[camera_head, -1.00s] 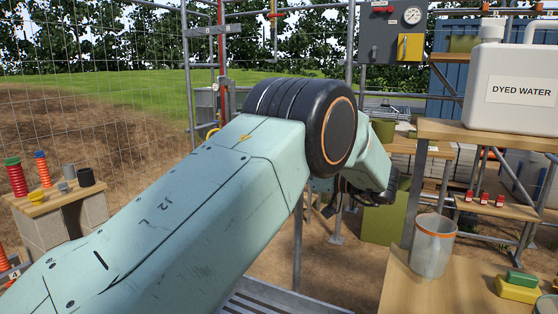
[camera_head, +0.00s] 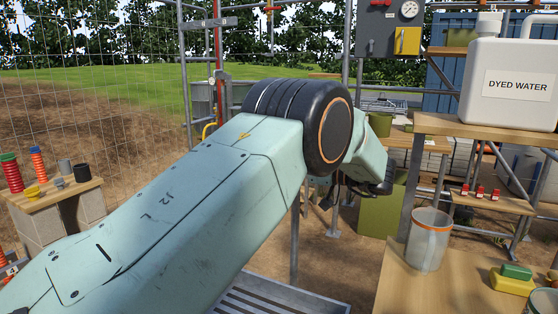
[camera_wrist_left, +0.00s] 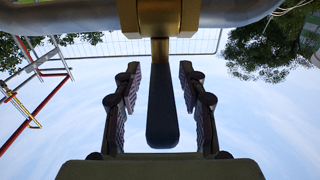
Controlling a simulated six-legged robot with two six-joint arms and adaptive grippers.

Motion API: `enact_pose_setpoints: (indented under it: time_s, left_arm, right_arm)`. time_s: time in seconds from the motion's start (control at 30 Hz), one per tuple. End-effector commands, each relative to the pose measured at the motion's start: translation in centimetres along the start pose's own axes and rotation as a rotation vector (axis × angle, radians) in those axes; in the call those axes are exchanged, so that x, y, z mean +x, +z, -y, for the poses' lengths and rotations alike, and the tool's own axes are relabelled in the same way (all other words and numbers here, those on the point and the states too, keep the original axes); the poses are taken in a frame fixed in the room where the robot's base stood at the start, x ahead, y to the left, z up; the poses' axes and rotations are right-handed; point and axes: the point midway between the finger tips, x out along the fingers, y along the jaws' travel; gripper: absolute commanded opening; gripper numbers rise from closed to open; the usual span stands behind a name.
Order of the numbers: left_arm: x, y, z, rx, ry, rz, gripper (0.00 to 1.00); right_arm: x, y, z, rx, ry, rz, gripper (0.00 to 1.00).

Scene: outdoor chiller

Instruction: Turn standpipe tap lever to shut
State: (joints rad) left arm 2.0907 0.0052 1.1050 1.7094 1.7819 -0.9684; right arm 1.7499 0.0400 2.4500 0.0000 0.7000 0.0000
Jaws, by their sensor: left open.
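In the left wrist view, the tap's dark lever (camera_wrist_left: 162,110) hangs from a brass body (camera_wrist_left: 160,17) under a thick grey pipe (camera_wrist_left: 65,16). My left gripper (camera_wrist_left: 160,72) is open, with one finger on each side of the lever. Gaps show between the lever and both fingers, so nothing is gripped. In the head view my left arm reaches in from the left and its big joint hides the tap. The gripper there is mostly hidden behind the arm. My right gripper is in neither view.
A dyed water jug (camera_head: 512,85) stands on a wooden shelf at right. A clear cup (camera_head: 429,240) and a yellow sponge (camera_head: 512,284) sit on the table below. A grey panel (camera_head: 391,30) with a gauge hangs behind. A small stand (camera_head: 54,200) is at left.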

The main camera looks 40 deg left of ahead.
Motion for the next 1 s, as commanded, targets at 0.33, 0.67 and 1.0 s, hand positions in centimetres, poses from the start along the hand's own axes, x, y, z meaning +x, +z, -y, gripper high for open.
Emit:
enact_pose_setpoints:
  time_s: [0.33,0.67,1.0]
  left_arm:
    - [-3.3,0.1,0.0,0.000,0.004,-0.002,0.41]
    - [-9.7,0.1,-0.1,-0.001,0.002,0.000,0.41]
    - [-12.0,0.0,0.0,0.000,0.001,0.001,0.41]
  right_arm:
    - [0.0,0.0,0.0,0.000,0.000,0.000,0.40]
    - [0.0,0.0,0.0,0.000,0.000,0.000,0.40]
    - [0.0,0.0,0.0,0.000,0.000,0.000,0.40]
